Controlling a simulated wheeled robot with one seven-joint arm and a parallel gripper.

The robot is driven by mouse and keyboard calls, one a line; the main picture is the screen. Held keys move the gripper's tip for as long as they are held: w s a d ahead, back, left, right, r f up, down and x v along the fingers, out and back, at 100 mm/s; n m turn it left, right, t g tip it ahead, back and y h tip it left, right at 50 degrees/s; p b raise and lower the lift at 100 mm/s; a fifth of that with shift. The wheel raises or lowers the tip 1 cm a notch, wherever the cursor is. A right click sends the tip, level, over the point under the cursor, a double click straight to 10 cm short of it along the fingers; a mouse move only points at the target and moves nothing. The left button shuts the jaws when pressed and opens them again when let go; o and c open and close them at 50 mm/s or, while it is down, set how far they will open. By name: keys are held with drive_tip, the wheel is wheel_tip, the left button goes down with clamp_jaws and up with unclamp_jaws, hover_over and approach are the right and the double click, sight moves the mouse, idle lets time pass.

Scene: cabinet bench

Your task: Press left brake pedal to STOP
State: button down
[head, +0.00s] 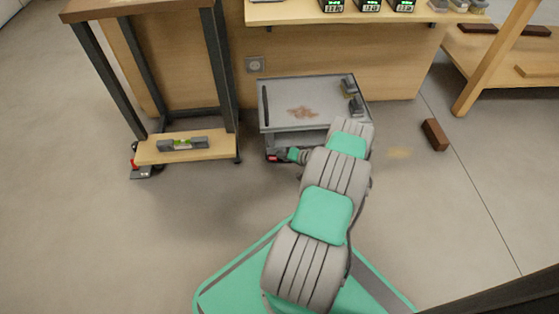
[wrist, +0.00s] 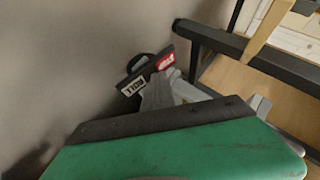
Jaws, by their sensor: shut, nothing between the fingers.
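A brake pedal with a red patch (head: 273,156) sits low at the front left of the grey cart (head: 263,118). My gripper (head: 291,154) is low at the cart's front, just right of that red patch; whether they touch is unclear. Another dark pedal-like part with red on it (head: 141,172) lies by the left foot of the wooden stand. In the wrist view a black pedal (wrist: 135,80) shows a red STOP label and a white ROLL label. My gripper's grey fingers (wrist: 163,92) are shut and empty, overlapping it in the picture. I cannot tell which pedal this is.
The wooden stand (head: 152,152) with dark legs is left of the cart; its low shelf holds a level (head: 182,144). A workbench (head: 360,13) stands behind. A brown block (head: 435,134) lies on the floor at right. Floor left of my arm is clear.

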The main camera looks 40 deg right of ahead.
drive_tip(key=shift+a+f, duration=0.1)
drive_tip(key=shift+f, duration=0.2)
idle(0.6)
drive_tip(key=shift+s+d+r, duration=0.1)
drive_tip(key=shift+d+r, duration=0.1)
drive_tip(key=shift+r, duration=0.25)
drive_tip(key=shift+s+d+r+p, duration=0.15)
drive_tip(key=shift+r+p, duration=0.35)
drive_tip(key=shift+r, duration=0.35)
drive_tip(key=shift+s+d+r+p, duration=0.1)
drive_tip(key=shift+r+p, duration=0.35)
drive_tip(key=shift+r, duration=0.4)
drive_tip(key=shift+s+d+r+p, duration=0.15)
drive_tip(key=shift+r+p, duration=0.35)
drive_tip(key=shift+r, duration=0.35)
drive_tip(key=shift+w, duration=0.15)
